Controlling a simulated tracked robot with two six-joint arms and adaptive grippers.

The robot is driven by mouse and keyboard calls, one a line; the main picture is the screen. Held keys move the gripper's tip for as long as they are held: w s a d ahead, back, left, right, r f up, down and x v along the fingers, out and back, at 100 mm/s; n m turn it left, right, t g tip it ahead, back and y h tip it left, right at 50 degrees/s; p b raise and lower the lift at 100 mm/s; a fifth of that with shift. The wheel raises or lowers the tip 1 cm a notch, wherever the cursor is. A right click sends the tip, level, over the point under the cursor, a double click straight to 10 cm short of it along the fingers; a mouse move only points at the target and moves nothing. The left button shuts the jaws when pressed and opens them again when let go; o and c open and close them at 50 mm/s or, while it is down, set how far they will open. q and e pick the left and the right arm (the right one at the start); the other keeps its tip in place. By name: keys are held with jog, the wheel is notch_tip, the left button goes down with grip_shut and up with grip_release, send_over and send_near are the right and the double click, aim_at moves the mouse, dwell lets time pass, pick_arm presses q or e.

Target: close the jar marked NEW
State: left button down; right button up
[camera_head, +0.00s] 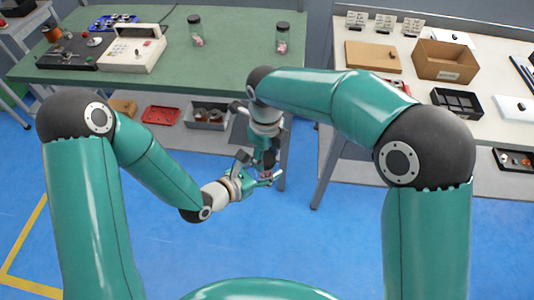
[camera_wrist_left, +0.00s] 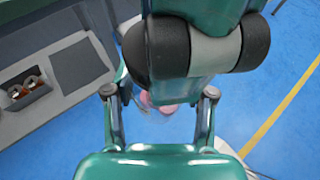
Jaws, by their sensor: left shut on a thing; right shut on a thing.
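My left gripper (camera_head: 268,179) is low in front of the green bench, its fingers shut on a clear jar with pink contents. In the left wrist view the jar (camera_wrist_left: 160,104) shows between the two fingers, largely hidden and with no marking readable. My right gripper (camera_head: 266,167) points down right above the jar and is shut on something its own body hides. In the left wrist view the right arm's dark and teal end covers the jar's top. I cannot tell whether a lid touches the jar.
Two dark-lidded jars with pink contents stand on the green bench (camera_head: 225,66), one jar (camera_head: 197,31) in the middle and another jar (camera_head: 282,39) at the right. A white machine (camera_head: 132,49) stands left. The right table (camera_head: 375,85) holds a cardboard box (camera_head: 445,63) and trays.

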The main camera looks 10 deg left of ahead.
jog(key=o, duration=0.7)
jog(key=shift+r, duration=0.1)
jog(key=shift+r, duration=2.2)
jog(key=shift+c, duration=0.5)
